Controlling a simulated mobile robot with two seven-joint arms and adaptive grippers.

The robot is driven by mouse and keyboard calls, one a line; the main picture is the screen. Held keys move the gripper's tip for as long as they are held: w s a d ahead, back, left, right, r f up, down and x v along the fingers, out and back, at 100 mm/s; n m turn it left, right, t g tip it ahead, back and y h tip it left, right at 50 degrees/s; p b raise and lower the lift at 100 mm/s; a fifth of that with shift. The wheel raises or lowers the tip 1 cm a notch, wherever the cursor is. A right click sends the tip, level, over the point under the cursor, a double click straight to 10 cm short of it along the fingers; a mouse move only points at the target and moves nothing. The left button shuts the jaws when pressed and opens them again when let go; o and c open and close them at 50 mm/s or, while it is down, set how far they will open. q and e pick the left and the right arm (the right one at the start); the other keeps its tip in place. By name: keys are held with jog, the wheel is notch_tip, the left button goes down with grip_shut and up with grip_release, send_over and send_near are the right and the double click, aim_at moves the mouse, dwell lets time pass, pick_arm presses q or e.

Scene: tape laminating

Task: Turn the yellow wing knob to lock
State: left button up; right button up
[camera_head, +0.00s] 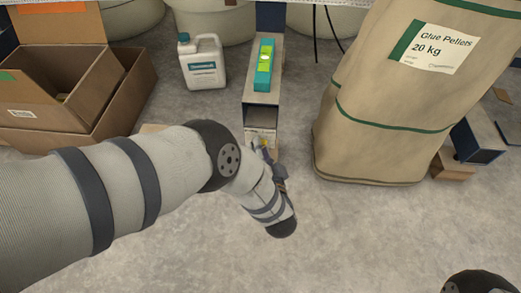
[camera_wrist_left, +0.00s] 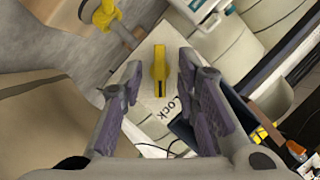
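The yellow wing knob (camera_wrist_left: 160,70) sits on a pale panel in the left wrist view, its long side upright in the picture. A dark mark shows at its lower end. The printed word LOCK (camera_wrist_left: 179,107) is just below and right of it. My left gripper (camera_wrist_left: 159,64) is open, with one finger on each side of the knob and a visible gap to both. In the head view my left gripper (camera_head: 266,158) is at the front of the grey machine (camera_head: 261,118), where a bit of yellow shows; the knob is mostly hidden there. My right gripper is not in view.
A second yellow handle (camera_wrist_left: 104,15) is at the upper left of the wrist view. A large glue pellet sack (camera_head: 375,100) stands close to the right of the machine. A white jug (camera_head: 203,65) and cardboard boxes (camera_head: 62,85) are to the left. The floor in front is clear.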

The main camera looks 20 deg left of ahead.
pick_arm(q)
jog(key=v, duration=1.2)
